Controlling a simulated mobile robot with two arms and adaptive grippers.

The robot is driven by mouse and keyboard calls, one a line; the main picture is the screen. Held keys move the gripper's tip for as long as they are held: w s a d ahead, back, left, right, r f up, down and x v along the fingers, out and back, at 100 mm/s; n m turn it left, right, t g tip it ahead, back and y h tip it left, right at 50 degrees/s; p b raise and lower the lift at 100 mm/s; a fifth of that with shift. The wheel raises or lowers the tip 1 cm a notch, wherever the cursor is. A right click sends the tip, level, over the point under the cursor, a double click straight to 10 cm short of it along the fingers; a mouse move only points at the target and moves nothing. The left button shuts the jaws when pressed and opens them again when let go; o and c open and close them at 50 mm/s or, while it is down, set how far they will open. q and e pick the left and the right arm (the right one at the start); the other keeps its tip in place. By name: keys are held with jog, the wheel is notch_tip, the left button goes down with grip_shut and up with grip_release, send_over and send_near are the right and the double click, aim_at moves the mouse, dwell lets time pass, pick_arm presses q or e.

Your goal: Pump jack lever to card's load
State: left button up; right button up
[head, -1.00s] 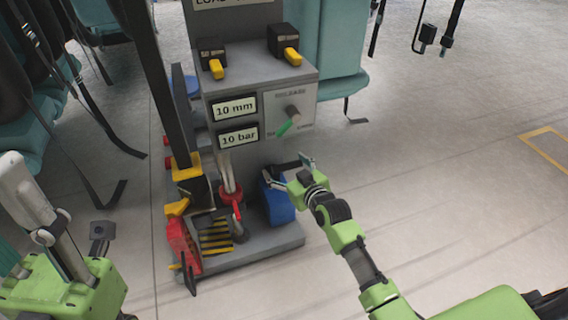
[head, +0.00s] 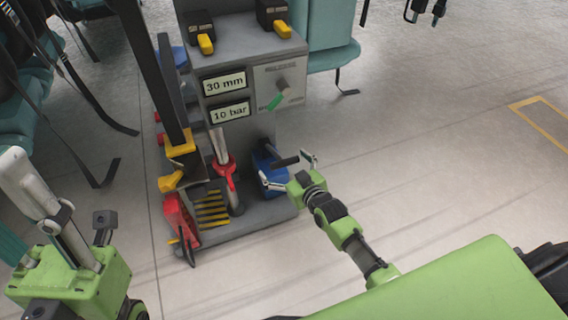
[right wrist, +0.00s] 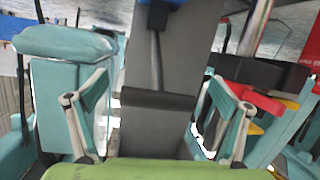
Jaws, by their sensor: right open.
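The jack's black lever grip (head: 286,161) sticks out from the blue pump (head: 268,175) low on the grey test stand. My right gripper (head: 285,172) is at the lever, its two fingers apart on either side of the grip and not closed on it. In the right wrist view the lever's dark cross grip (right wrist: 158,100) lies between the spread fingers. The stand's displays read 30 mm (head: 224,83) and 10 bar (head: 230,112). The load card is out of the head view.
A red jack part (head: 228,172) and a yellow-striped plate (head: 211,206) are left of the pump.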

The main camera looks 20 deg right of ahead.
jog(key=v, duration=1.2)
